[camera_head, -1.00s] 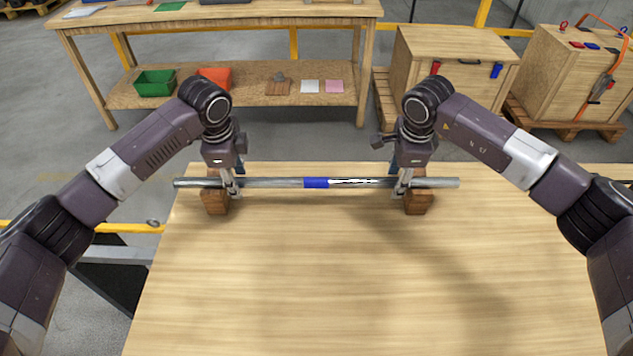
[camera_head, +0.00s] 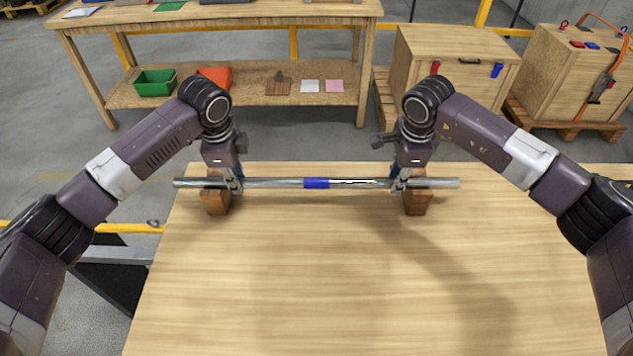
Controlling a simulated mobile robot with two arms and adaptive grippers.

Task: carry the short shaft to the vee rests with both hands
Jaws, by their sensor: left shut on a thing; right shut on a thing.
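The short shaft (camera_head: 275,183) is a silver metal bar with a blue band at its middle. It lies level, left to right, near the far edge of the wooden table. My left gripper (camera_head: 235,184) is shut on the shaft left of the band. My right gripper (camera_head: 397,185) is shut on it right of the band. Two brown wooden vee rests stand under the shaft, the left one (camera_head: 214,203) and the right one (camera_head: 418,204). Each is just outside a gripper. I cannot tell whether the shaft touches them, as their tops are partly hidden.
The table (camera_head: 330,280) is bare in front of the shaft. Beyond it stands a workbench (camera_head: 210,22) with a green bin (camera_head: 155,83) and an orange bin (camera_head: 214,77) on its shelf. Wooden crates (camera_head: 455,70) stand on pallets at the back right.

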